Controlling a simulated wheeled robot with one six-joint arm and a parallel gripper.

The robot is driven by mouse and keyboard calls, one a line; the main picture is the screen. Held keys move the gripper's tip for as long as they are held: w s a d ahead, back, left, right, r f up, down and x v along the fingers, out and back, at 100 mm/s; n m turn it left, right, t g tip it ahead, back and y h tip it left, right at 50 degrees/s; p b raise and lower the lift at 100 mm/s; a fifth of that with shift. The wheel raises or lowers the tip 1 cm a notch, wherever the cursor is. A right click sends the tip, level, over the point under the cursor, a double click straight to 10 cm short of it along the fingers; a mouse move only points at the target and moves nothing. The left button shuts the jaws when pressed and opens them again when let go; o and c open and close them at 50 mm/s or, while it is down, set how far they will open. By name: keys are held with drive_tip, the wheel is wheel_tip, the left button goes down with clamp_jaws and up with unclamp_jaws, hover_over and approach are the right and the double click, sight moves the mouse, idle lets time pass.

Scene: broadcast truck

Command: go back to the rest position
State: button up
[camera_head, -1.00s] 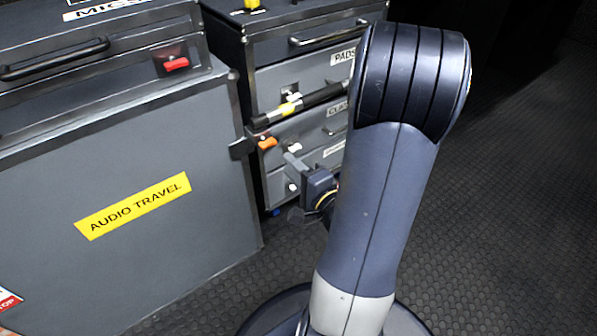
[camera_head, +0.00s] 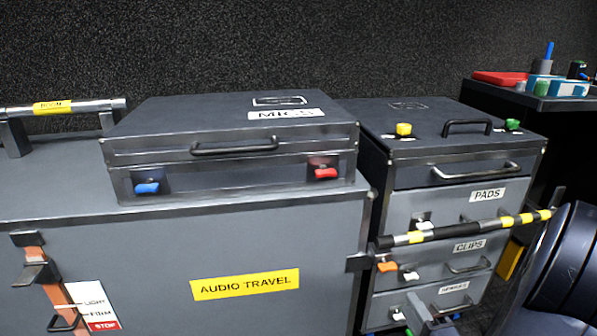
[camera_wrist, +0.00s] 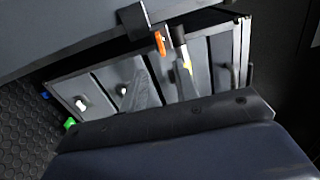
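My gripper (camera_head: 418,314) shows only as a small grey piece at the bottom edge of the head view, in front of the lower drawers of the drawer cabinet (camera_head: 378,190). My dark blue arm fills the lower right corner. In the wrist view, a grey finger-like part of my gripper (camera_wrist: 146,92) points toward the drawer fronts, above the dark blue wrist body.
A black-and-yellow pole (camera_head: 465,229) crosses the drawer fronts near my arm. The AUDIO TRAVEL case (camera_head: 150,250) stands left, with the MICS case (camera_head: 180,125) on top. A shelf with small items (camera_head: 530,98) is at right. Dark floor (camera_wrist: 25,125) shows in the wrist view.

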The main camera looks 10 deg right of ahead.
sight(390, 270)
drive_tip(key=w+b, duration=0.1)
drive_tip(key=w, duration=0.9)
drive_tip(key=shift+w+a, duration=0.15)
drive_tip(key=shift+w, duration=0.25)
drive_tip(key=shift+s, duration=0.1)
drive_tip(key=s+p, duration=0.1)
drive_tip(key=s, duration=1)
drive_tip(key=shift+n, duration=0.6)
drive_tip(key=w, duration=1.1)
drive_tip(key=shift+w+r, duration=0.1)
drive_tip(key=n+p, duration=0.3)
drive_tip(key=n, duration=0.3)
drive_tip(key=s, duration=0.8)
drive_tip(key=shift+s, duration=0.3)
